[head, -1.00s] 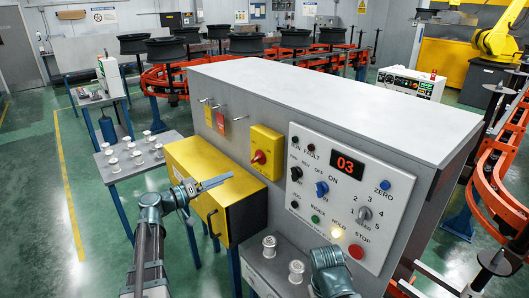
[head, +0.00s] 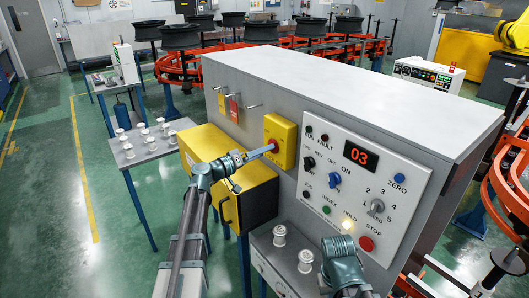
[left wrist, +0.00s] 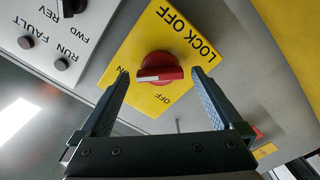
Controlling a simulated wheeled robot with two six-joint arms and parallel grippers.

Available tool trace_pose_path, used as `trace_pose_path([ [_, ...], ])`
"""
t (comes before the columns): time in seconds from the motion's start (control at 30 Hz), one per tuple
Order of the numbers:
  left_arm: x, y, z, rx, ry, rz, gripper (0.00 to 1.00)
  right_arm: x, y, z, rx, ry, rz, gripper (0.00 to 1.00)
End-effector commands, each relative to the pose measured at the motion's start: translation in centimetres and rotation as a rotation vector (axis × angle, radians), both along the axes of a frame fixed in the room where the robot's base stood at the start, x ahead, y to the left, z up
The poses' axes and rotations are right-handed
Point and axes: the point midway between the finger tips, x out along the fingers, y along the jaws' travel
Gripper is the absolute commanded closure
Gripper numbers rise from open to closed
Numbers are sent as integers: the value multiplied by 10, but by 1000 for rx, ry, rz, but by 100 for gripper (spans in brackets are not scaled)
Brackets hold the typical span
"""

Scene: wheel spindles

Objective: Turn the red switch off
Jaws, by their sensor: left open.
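The red switch (head: 274,145) is a round rotary knob on a yellow plate (head: 284,130) on the grey cabinet's front. In the left wrist view the red knob (left wrist: 160,66) lies between my fingertips, with its white mark pointing left toward the ON label; OFF is below it. The yellow plate (left wrist: 190,35) reads LOCK OFF. My left gripper (head: 262,153) is open in front of the switch, and in the wrist view its fingers (left wrist: 159,76) flank the knob with gaps on both sides. I cannot tell how deep they reach. My right arm shows at the bottom, its fingers hidden.
A white control panel (head: 400,178) with knobs, buttons and a 03 display is right of the switch. A yellow box (head: 190,143) juts out below left, under my left arm. Hooks with tags (head: 234,108) hang farther left. White spools (head: 305,261) stand on the ledge below.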

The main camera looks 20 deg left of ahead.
Motion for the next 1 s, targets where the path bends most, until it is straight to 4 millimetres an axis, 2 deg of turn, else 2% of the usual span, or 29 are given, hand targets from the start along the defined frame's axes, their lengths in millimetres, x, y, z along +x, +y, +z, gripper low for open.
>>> trace_pose_path([
  [0.2,11,-9,0,0,1,-1,0,0,0,0,0,0,0,100],
  [0.5,12,-10,0,0,0,0,0,0,0,0,0,0,0,100],
  [0.9,11,-9,0,0,0,0,72,0,0,0,0,0,0,100],
  [0.93,12,-9,0,0,0,0,76,0,0,0,0,0,0,100],
  [1.0,12,-9,0,0,1,-1,76,0,0,0,0,0,0,100],
])
